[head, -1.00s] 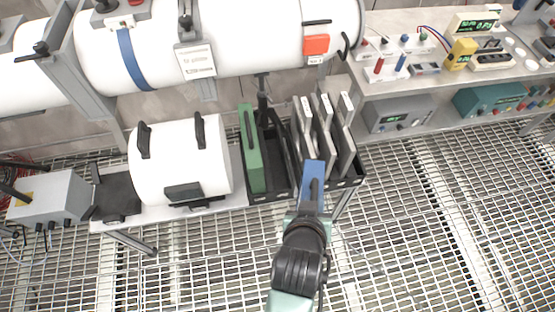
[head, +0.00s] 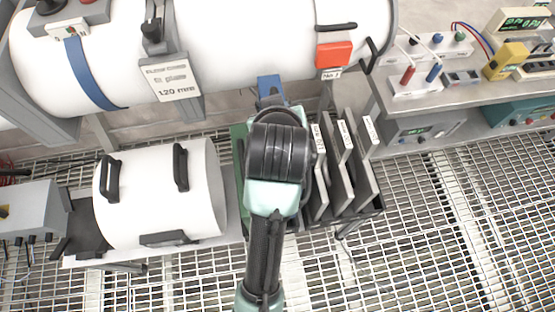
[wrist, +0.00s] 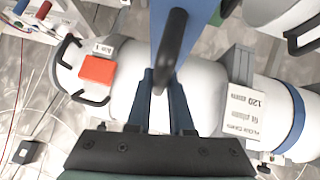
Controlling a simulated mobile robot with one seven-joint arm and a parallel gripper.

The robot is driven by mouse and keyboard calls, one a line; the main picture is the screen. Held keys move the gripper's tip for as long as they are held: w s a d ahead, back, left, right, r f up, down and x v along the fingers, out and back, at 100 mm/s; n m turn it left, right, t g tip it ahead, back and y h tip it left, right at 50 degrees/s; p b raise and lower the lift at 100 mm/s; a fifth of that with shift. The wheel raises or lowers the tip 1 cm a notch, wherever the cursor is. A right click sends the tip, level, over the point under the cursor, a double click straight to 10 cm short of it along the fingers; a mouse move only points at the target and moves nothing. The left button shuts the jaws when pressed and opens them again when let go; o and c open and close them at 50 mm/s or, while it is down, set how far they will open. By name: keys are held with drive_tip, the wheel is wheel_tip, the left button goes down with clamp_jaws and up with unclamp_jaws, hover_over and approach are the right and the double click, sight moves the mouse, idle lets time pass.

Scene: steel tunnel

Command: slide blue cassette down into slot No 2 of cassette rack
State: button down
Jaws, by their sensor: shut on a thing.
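The blue cassette (head: 269,86) shows above and beyond my wrist in the head view, in front of the big white cylinder. In the wrist view, the blue cassette (wrist: 198,22) fills the top middle, with a dark handle toward the fingers. My gripper (wrist: 163,80) is shut on that handle. In the head view my gripper (head: 272,104) is mostly covered by my own wrist. The black cassette rack (head: 374,206) stands below, with several grey cassettes (head: 345,145) at its right and a green cassette (head: 238,160) at its left. My arm hides the rack's middle, including slot No 2.
The large white cylinder (head: 240,50) runs close behind the cassette, with an orange block (head: 333,54) and a label plate (head: 172,82). A smaller white cylinder (head: 150,200) lies left of the rack. An instrument bench (head: 400,108) stands at right.

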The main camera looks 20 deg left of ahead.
drive_tip(key=shift+w+a, duration=0.2)
wheel_tip(320, 180, down, 18)
drive_tip(key=shift+r+b, duration=0.25)
drive_tip(key=shift+b, duration=0.1)
drive_tip(key=shift+f, duration=0.2)
drive_tip(key=c, duration=0.8)
unclamp_jaws()
drive_tip(key=shift+s, duration=0.1)
drive_tip(key=v, duration=1.2)
drive_tip(key=shift+p, duration=0.3)
